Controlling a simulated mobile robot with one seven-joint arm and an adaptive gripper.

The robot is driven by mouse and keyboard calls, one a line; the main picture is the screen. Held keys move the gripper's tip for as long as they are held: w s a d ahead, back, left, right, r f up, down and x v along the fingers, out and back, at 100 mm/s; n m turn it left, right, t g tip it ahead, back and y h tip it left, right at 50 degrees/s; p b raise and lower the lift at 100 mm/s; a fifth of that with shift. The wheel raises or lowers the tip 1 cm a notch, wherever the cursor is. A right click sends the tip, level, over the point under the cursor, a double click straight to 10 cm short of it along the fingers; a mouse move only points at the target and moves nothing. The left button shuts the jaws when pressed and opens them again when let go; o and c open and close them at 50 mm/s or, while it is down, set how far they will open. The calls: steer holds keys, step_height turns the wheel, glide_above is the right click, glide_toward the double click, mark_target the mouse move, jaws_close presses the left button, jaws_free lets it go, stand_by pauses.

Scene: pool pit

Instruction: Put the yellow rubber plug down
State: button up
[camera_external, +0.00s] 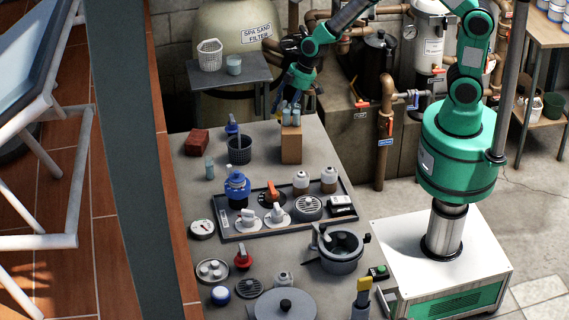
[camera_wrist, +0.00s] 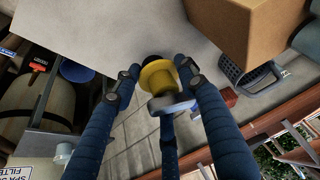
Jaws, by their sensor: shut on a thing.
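In the wrist view the yellow rubber plug (camera_wrist: 158,75) is between the dark blue fingers of my gripper (camera_wrist: 160,88). A black part shows at its far end and a grey-blue piece at its near end. My gripper is shut on it. In the external view my gripper (camera_external: 296,88) is at the far end of the grey worktop (camera_external: 330,165), just above and behind a tan block (camera_external: 291,148). I cannot make out the plug in the external view. I cannot tell if the plug touches the worktop.
A dark mesh cup (camera_external: 239,151) and a red brick (camera_external: 198,142) stand left of the block. A dark tray (camera_external: 228,233) with valves and bottles fills the middle. A pot (camera_external: 340,262) stands at the right edge. A small side table (camera_external: 205,78) is beyond the worktop.

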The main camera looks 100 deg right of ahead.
steer(key=shift+w+d+f, duration=0.1)
steer(key=shift+w+d, duration=0.25)
steer(key=shift+w, duration=0.7)
steer(key=shift+w+d+f, duration=0.1)
steer(key=shift+w+d, duration=0.25)
steer(key=shift+w, duration=0.75)
steer(key=shift+w+d+f, duration=0.1)
steer(key=shift+w+d, duration=0.25)
steer(key=shift+w, duration=0.7)
steer(key=shift+f+b, duration=0.45)
steer(key=shift+f, duration=1.3)
steer(key=shift+f, duration=0.15)
steer(key=o, duration=1.2)
steer(key=shift+r, duration=0.45)
steer(key=p+v, duration=0.2)
steer(key=v, duration=0.9)
steer(key=shift+s+r, duration=0.2)
